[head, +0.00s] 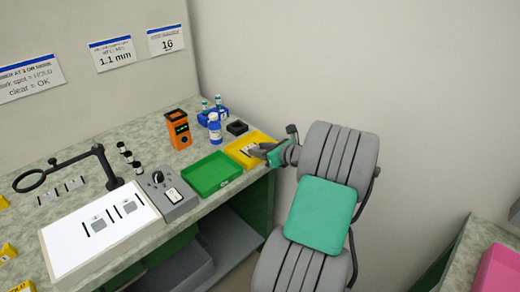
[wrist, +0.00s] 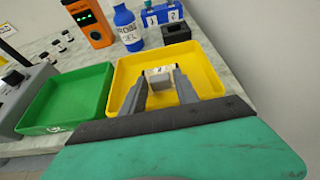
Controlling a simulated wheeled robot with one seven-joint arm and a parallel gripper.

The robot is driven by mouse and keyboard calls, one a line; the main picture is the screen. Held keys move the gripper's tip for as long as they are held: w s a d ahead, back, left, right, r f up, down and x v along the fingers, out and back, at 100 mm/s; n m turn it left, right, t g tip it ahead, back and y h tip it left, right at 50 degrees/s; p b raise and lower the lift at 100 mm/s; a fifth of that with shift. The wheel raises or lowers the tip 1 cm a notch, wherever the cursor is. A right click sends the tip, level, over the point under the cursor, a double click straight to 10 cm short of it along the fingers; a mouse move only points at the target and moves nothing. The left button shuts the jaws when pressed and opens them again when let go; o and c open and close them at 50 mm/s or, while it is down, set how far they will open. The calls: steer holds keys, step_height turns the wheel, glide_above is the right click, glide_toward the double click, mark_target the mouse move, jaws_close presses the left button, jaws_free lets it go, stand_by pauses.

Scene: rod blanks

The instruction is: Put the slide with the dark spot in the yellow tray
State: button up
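The yellow tray (head: 262,138) is at the counter's right end; it fills the middle of the wrist view (wrist: 208,75). My gripper (head: 262,150) reaches into it from the right. In the wrist view my gripper's fingers (wrist: 160,82) point down into the tray. A small slide (wrist: 160,77), whitish at its far end and grey nearer me, fills the gap between the fingertips, with a finger at each side. I cannot make out a dark spot on it. Whether it touches the tray floor is unclear.
The empty green tray (head: 212,174) adjoins the yellow tray on the left. A white light panel (head: 75,243) and a ring magnifier (head: 30,180) are further left.

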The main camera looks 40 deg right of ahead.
steer(key=shift+o, duration=1.2)
steer(key=p+v, duration=0.1)
steer(key=v, duration=1.1)
steer(key=shift+r, duration=0.15)
steer(key=shift+c, duration=0.3)
stand_by(0.4)
